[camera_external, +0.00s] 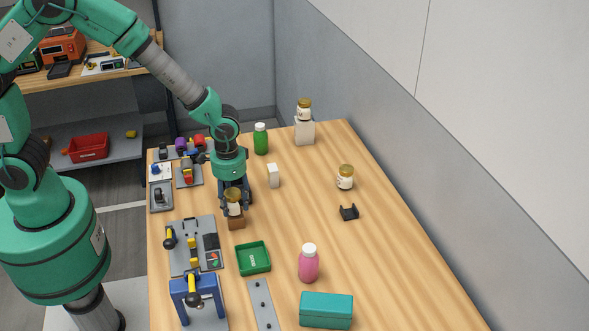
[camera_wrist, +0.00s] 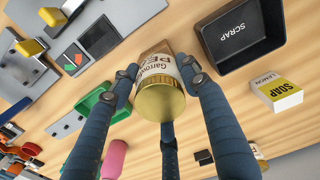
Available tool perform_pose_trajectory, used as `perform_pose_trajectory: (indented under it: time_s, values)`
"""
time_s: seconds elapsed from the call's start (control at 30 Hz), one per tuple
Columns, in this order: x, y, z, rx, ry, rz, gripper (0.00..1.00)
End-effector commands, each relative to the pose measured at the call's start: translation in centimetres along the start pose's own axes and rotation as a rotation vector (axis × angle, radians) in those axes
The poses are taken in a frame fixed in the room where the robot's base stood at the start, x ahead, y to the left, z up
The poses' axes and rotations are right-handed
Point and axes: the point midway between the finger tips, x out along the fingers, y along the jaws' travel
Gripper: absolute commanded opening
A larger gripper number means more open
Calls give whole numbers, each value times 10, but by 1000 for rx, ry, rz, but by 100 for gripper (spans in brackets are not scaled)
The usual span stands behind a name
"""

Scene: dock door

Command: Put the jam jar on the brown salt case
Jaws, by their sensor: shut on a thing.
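A jar with a gold lid and a pale label (camera_external: 234,208) is held upright between the dark fingers of my gripper (camera_external: 234,203). In the wrist view the jar (camera_wrist: 160,100) shows its gold lid and a partly hidden label starting "PE". My gripper (camera_wrist: 165,95) is shut around it. The brown salt case (camera_external: 237,223) is on the table directly beneath the jar. The jar's bottom is at the case's top, but I cannot tell whether it rests there or hovers just above. Other gold-lidded jars stand on a white box (camera_external: 304,109) and on the table (camera_external: 346,177).
A green tray (camera_external: 253,258) and a tool panel (camera_external: 190,245) are near the case. A black scrap bin (camera_wrist: 240,35) and a soap box (camera_wrist: 278,92) are close by. A pink bottle (camera_external: 308,264) and teal box (camera_external: 326,310) stand nearer the front. The table's right middle is mostly clear.

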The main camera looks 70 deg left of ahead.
Motion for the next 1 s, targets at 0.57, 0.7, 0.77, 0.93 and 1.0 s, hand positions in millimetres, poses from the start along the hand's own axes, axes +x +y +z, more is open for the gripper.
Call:
perform_pose_trajectory:
  time_s: [0.57, 0.7, 0.77, 0.93, 1.0]
  values:
    - [10, 0, 0, 0, 1, 0, 51]
    - [10, 0, 0, 0, 1, 0, 64]
    - [10, 0, 0, 0, 1, 0, 64]
    - [9, 0, 0, 0, 1, 0, 64]
    - [8, 0, 0, 0, 1, 0, 64]
